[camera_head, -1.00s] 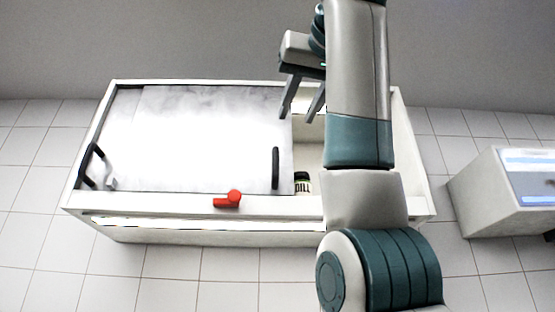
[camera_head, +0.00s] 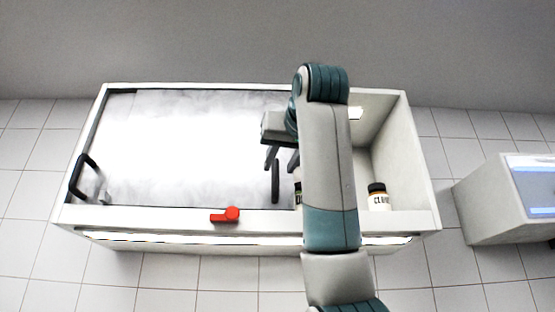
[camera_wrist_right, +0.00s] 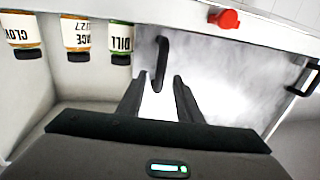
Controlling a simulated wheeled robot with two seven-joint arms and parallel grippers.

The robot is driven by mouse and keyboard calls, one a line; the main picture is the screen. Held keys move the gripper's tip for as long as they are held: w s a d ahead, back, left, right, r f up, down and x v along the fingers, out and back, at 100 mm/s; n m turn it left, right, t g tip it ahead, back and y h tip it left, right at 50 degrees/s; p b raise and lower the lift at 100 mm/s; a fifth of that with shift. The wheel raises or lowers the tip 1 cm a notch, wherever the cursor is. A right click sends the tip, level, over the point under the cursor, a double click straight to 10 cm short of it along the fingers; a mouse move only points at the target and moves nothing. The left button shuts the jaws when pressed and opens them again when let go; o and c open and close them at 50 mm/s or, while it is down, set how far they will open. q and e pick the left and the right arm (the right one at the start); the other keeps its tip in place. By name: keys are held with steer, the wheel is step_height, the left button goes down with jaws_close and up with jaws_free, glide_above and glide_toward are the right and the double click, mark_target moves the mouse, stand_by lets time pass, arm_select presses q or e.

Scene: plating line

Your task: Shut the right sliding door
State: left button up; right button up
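The right sliding door is a pale grey panel with a dark upright handle (camera_head: 275,181) near its right edge; the handle also shows in the right wrist view (camera_wrist_right: 161,62). The door panels (camera_head: 180,140) sit over the left and middle of the white cabinet, and its right part is open. My right gripper (camera_head: 281,160) is open and empty, just above the handle in the head view. In the right wrist view its fingers (camera_wrist_right: 157,85) are apart, with the handle's end near the left fingertip; contact cannot be told. My left gripper is not in view.
Labelled jars stand in the open right part: a dill jar (camera_wrist_right: 121,42) and two others (camera_wrist_right: 76,38) (camera_wrist_right: 22,35). A red latch (camera_head: 226,215) sits on the front rail. Another black handle (camera_head: 82,176) is at the far left. A white unit (camera_head: 500,200) stands at right.

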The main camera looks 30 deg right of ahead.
mark_target(278, 172)
steer(key=shift+p+x, duration=0.6)
steer(key=shift+x, duration=1.05)
steer(key=shift+c, duration=0.6)
jaws_close()
steer(key=shift+s+d, duration=0.1)
steer(key=shift+d, duration=0.1)
